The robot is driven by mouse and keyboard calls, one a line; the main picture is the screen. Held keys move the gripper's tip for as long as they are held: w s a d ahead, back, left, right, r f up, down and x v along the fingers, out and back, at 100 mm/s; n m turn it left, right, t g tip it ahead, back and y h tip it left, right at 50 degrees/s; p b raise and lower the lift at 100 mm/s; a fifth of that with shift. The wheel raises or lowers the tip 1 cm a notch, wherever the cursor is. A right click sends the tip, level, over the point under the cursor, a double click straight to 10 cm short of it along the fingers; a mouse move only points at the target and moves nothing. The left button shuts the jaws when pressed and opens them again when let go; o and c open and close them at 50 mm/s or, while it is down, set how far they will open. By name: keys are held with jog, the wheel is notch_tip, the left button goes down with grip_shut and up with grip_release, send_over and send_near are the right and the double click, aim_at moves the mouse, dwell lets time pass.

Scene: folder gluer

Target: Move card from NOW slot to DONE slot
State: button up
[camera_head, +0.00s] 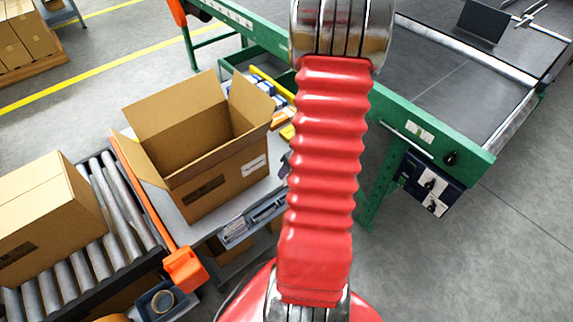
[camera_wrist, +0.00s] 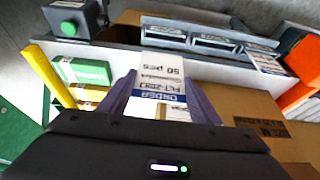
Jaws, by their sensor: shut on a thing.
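My gripper (camera_wrist: 160,82) shows in the wrist view with two purple fingers shut on a white card (camera_wrist: 163,70). The card has a blue band and upside-down print reading "ORDER" and "50 pcs". Its far end overlaps the leftmost slot of a grey slot rack (camera_wrist: 212,42) in the picture; I cannot tell whether it touches or sits in it. White paper with print shows at the rack's right end. The slot names are not readable. In the head view the rack (camera_head: 255,222) is at the table's front edge, and my red arm hides most of the gripper and the card.
An open carton (camera_head: 215,180) stands on the table just left of my arm. A roller conveyor (camera_head: 85,270) with a closed box is further left; green machine frame (camera_head: 470,150) is right.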

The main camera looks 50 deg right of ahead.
jog(key=shift+w+a, duration=0.1)
jog(key=shift+w, duration=0.05)
jog(key=shift+f, duration=0.1)
jog(key=shift+f, duration=4.6)
jog(key=o, duration=1.1)
jog(key=shift+c, duration=0.2)
jog(key=v, duration=1.3)
jog(key=shift+s+r, duration=0.2)
jog(key=shift+r, duration=0.05)
